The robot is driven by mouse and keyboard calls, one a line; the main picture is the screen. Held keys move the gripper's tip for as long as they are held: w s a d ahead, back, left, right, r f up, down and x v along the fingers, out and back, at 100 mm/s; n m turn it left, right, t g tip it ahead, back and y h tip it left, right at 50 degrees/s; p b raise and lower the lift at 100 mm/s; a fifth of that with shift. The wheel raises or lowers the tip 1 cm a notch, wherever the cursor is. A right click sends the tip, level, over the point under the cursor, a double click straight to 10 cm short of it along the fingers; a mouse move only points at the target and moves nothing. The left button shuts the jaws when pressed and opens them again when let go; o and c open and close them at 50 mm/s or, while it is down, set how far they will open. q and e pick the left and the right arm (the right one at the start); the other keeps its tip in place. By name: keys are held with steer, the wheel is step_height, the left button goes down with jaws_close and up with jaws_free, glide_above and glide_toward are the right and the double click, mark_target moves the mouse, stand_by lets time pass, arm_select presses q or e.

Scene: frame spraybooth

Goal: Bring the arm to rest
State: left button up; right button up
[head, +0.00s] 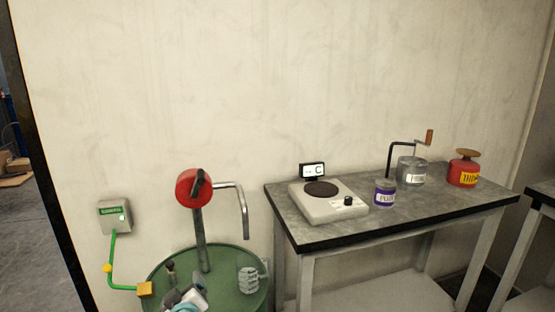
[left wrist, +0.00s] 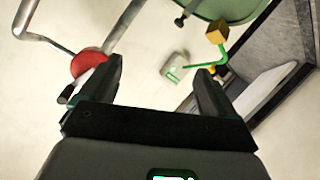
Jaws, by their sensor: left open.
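My left gripper (head: 186,296) shows at the bottom edge of the head view, in front of the green drum (head: 232,262), partly cut off by the frame. In the left wrist view my left gripper (left wrist: 160,72) has its two dark fingers spread wide, with nothing between them. Beyond the fingers, that view shows the pale wall, the red round pump head (left wrist: 86,63) and the green drum's edge (left wrist: 250,10). My right gripper is in neither view.
A red-headed pump (head: 193,188) with a bent spout rises from the drum. A grounding box (head: 114,216) is on the wall at left. The metal table (head: 290,222) at right holds a scale (head: 330,204), a purple-labelled can (head: 385,193), a cranked can (head: 411,171) and a red can (head: 463,170).

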arm_select(q)
steer(key=s+d+f+m+g+h, duration=0.2)
steer(key=s+f+m+g+h, duration=0.15)
steer(key=s+f, duration=0.75)
steer(key=s+d+f+m+g+h, duration=0.3)
steer(key=s+f, duration=0.5)
steer(key=f, duration=0.8)
steer(key=s+d+f+m+g+h, duration=0.1)
steer(key=s+d+g, duration=0.2)
steer(key=s, duration=0.4)
steer(key=s+d+f+m+g+h, duration=0.1)
steer(key=s+d+f+g+h, duration=0.15)
steer(key=s, duration=0.45)
step_height(320, 180, up, 14)
steer(key=s+g+p, duration=0.1)
steer(key=p, duration=1.2)
steer(key=shift+d+y, duration=0.15)
steer(key=shift+y, duration=0.25)
